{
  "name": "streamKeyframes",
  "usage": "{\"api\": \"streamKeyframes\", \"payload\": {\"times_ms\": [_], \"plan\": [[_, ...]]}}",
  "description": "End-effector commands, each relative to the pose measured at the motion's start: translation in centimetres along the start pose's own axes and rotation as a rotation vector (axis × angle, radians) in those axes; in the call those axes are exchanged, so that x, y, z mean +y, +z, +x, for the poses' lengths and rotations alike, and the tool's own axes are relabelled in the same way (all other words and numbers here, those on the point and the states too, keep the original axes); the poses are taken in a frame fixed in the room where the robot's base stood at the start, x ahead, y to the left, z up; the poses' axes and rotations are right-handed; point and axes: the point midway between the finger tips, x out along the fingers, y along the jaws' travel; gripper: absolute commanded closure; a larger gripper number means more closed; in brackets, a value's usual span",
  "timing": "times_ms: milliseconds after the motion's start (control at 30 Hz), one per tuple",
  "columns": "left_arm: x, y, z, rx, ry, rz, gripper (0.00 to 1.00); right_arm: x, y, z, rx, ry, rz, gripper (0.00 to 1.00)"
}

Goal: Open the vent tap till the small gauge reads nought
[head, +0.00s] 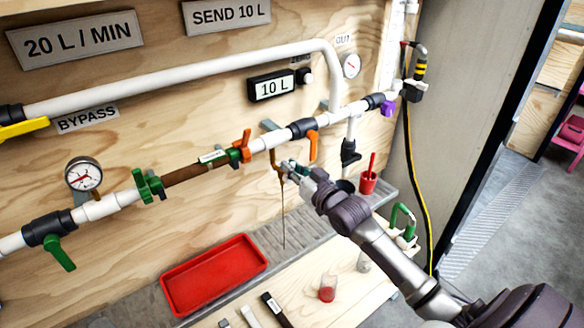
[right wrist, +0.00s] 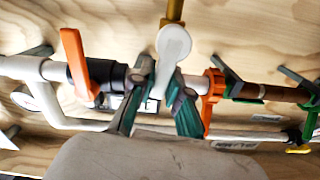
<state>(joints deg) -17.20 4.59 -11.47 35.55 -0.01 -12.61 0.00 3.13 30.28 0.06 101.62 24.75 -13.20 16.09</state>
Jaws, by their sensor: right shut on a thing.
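A brass vent tap (head: 277,158) hangs below the white pipe, between the orange clamp and the orange lever. A thin brown stream (head: 284,218) runs down from it toward the grey tray. My right gripper (head: 287,170) is at the tap. In the right wrist view its teal fingers (right wrist: 158,108) are shut on the tap's pale grey handle (right wrist: 173,48). One round gauge (head: 83,174) with a red needle stands at the left on the pipe. Another gauge (head: 350,66), under the OUT label, is farther right. Their readings are too small to tell. My left gripper is not in view.
A red tray (head: 213,274) lies below the pipe at the left. A red cup (head: 368,180) stands on the grey drip tray (head: 300,222). A brown filter section (head: 187,174) sits between green and orange clamps. A small red-filled jar (head: 327,288) stands on the bench.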

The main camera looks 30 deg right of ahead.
Motion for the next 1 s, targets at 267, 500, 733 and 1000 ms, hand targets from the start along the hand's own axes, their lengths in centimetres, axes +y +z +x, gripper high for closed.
{"api": "streamKeyframes", "payload": {"times_ms": [267,500,733,1000], "plan": [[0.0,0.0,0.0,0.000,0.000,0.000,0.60,0.0,0.2,0.0,-0.004,0.000,0.002,0.58],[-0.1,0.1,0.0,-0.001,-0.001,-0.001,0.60,0.0,0.1,-0.1,-0.002,0.000,0.002,0.58],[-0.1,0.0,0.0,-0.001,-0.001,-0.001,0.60,0.0,0.2,-2.5,-0.005,0.000,0.002,0.58],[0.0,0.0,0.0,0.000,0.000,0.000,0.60,0.0,0.3,-8.0,-0.007,0.000,0.002,0.58]]}}
